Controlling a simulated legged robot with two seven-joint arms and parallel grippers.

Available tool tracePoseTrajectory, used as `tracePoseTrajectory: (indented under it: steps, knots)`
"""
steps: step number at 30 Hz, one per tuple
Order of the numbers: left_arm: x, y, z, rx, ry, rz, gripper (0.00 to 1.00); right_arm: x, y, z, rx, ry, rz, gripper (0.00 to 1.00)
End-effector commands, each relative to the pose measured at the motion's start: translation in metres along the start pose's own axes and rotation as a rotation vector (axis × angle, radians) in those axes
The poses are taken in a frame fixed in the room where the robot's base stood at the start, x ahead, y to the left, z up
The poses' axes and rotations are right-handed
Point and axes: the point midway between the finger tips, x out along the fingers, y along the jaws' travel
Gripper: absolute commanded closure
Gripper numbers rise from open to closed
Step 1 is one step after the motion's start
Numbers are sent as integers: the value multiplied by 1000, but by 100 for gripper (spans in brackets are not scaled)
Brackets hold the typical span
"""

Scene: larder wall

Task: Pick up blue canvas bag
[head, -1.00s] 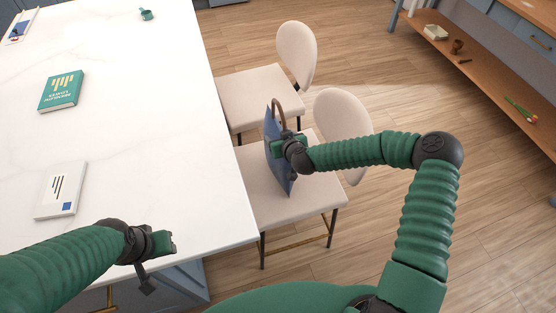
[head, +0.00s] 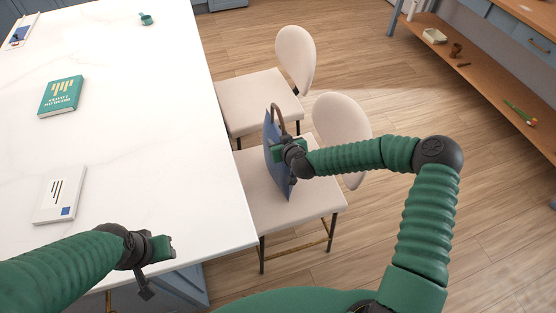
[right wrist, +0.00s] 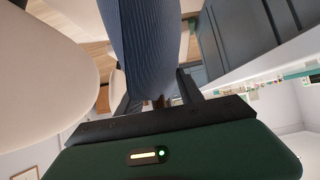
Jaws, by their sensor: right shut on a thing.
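The blue canvas bag (head: 277,165) stands upright on the seat of the nearer cream chair, with its brown handle arching above it. My right gripper (head: 284,150) is shut on the bag at its upper part and partly hides it. In the right wrist view the bag's ribbed blue cloth (right wrist: 152,45) runs up from the gripper (right wrist: 165,108). My left gripper (head: 160,247) hangs over the near edge of the white table, away from the bag. Its fingers are too small and turned to tell open from shut.
The white table (head: 140,170) holds a green book (head: 61,96), a white book (head: 60,195) and a small green cup (head: 146,19). The nearer chair (head: 310,199) stands against the table, with another chair (head: 262,95) behind it. A wooden shelf (head: 487,75) is at the right. Open floor lies between.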

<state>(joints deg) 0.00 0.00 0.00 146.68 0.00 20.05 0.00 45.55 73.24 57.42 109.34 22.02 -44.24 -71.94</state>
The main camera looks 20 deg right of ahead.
Motion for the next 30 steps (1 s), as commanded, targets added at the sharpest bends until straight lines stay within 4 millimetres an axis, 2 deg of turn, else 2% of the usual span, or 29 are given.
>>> tracePoseTrajectory:
  steps: [23,30]
  knots:
    - [-2,0,0,0,0,0,64,-21,0,-33,-3,6,0,100]
    - [1,0,0,0,0,0,64,-5,-4,-44,-3,6,1,100]
